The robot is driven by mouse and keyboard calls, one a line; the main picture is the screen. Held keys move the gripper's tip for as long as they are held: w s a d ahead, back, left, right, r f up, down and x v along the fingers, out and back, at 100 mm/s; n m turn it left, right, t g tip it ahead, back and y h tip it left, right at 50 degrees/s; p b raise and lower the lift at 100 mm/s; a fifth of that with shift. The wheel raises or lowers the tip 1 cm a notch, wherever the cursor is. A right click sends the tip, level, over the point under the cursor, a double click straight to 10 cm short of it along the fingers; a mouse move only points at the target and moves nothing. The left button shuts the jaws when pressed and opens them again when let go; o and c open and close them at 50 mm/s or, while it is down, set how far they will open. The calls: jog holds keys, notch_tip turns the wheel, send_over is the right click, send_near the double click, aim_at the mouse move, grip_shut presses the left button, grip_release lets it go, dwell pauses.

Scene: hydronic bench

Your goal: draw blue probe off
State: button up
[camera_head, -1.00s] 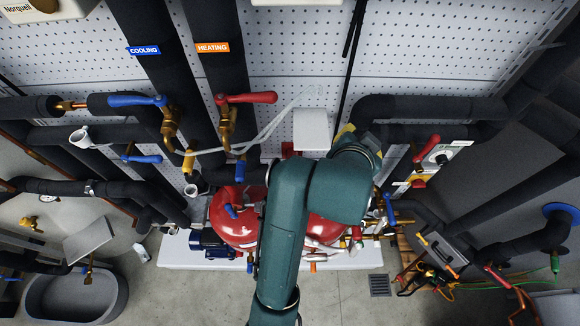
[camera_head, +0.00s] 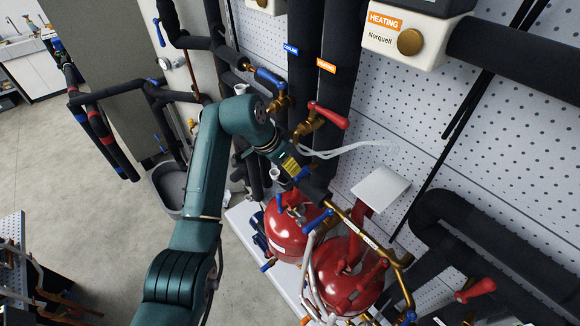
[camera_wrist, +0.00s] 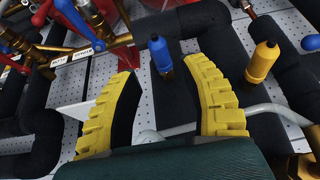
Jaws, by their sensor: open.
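The blue probe (camera_wrist: 160,54) is a small blue bottle-shaped piece with a narrow tip, standing against a black insulated pipe in the wrist view. My gripper (camera_wrist: 160,68) is open, with one yellow ribbed finger on each side of the blue probe in that picture. Dark gaps show between the probe and both fingers, and nothing is held. How deep the probe sits between the fingertips I cannot tell. In the head view my gripper (camera_head: 291,166) is by the lower part of the insulated pipes, above the red tanks. I cannot pick out the blue probe surely there.
A similar yellow probe (camera_wrist: 264,62) stands right of my gripper in the wrist view. A pale tube (camera_wrist: 268,110) runs close by. Brass pipework (camera_head: 352,222) and red tanks (camera_head: 350,276) lie below right in the head view. A red-handled valve (camera_head: 328,114) is above.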

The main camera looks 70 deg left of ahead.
jog(key=b+x, duration=0.7)
jog(key=x, duration=0.1)
jog(key=shift+f, duration=0.25)
jog(key=shift+r+p, duration=0.3)
jog(key=shift+c, duration=0.6)
grip_shut()
jog(key=shift+d, duration=0.1)
jog(key=shift+s+d+f, duration=0.1)
jog(key=shift+s, duration=0.35)
jog(key=s+d+p, duration=0.1)
jog(key=s+p, duration=0.2)
jog(key=s, duration=0.3)
jog(key=shift+d, duration=0.4)
jog(key=shift+s, duration=0.1)
